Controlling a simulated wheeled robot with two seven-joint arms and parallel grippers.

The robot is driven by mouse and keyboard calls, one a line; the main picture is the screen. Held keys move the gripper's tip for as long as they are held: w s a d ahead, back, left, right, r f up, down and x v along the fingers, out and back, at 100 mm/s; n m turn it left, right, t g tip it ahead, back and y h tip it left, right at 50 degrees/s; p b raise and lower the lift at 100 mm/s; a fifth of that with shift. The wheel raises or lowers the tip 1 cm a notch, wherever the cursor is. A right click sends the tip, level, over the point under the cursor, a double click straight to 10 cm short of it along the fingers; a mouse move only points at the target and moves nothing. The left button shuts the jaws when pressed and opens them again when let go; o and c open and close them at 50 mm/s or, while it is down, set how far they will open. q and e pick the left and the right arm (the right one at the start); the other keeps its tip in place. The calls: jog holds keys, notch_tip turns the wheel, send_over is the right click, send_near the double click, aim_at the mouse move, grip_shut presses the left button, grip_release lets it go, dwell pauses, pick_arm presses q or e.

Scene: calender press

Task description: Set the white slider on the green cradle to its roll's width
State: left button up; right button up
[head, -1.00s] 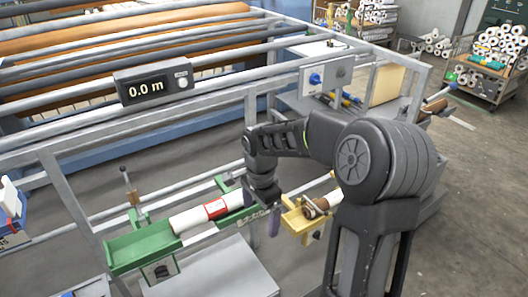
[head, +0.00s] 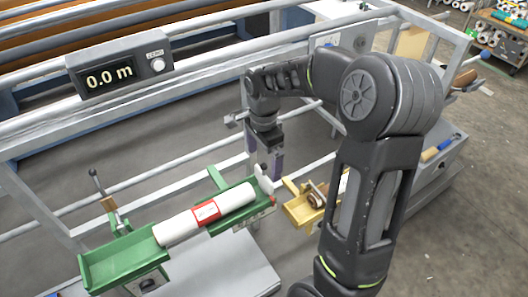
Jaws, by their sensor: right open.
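The green cradle (head: 120,262) lies slanting across the lower left. A white roll (head: 180,229) with a red label rests in it, with bare green trough at its left end. The white slider (head: 264,181) stands upright at the cradle's right end, to the right of the roll and apart from it. My right gripper (head: 265,160), with purple fingers, points down just above and behind the slider. It is open; whether a finger touches the slider I cannot tell. My left gripper is not in view.
A yellow cradle (head: 302,208) with a brown roll core sits right of the green one, partly behind my right arm. A grey counter (head: 120,72) reading 0.0 m is on the frame rail. A lever (head: 104,197) stands behind the green cradle's left end.

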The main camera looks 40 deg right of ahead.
aim_at(264, 174)
jog(key=shift+f+p, duration=0.55)
jog(key=shift+f, duration=3.45)
